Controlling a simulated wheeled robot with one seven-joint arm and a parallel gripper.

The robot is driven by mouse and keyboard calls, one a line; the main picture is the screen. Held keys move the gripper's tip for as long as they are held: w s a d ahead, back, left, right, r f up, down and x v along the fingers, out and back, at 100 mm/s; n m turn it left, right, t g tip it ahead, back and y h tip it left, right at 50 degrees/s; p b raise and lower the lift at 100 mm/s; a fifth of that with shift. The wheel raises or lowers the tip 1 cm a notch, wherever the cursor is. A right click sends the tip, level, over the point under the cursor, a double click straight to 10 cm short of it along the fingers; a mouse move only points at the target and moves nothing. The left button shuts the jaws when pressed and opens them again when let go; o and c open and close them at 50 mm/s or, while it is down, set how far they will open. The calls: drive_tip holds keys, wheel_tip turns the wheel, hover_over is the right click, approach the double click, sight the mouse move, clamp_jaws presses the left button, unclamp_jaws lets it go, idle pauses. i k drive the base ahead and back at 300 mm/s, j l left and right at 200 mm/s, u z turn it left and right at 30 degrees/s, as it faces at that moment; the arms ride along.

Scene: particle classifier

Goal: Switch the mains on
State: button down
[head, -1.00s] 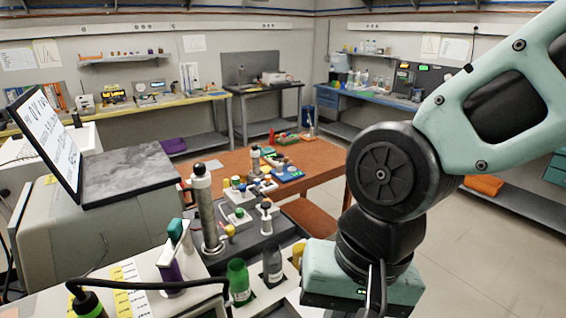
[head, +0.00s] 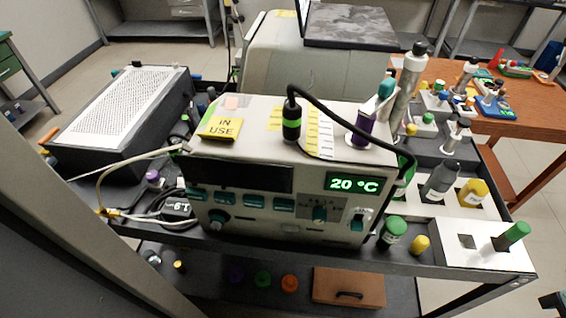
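In the head view, a pale bench instrument (head: 250,183) stands on a dark cart. Its front carries a dark window, a row of teal buttons (head: 283,204), a round knob (head: 218,220), a knob with a pointer (head: 320,213) and a small switch (head: 357,222) at the lower right. Its green display (head: 353,184) is lit and reads 20 °C. No switch label is readable, so I cannot tell which is the mains or how it is set. My gripper is not recognisable; only a dark piece, possibly of my arm, shows at the bottom right corner.
A yellow IN USE sign (head: 221,126) and a black probe (head: 291,120) with a looping cable are on top of the instrument. A perforated box (head: 128,105) and loose cables are at left. A white rack (head: 480,245) with bottles is at right. Bottles stand close to the instrument's right side.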

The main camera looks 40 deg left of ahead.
sight(357, 225)
drive_tip(key=u, duration=1.45)
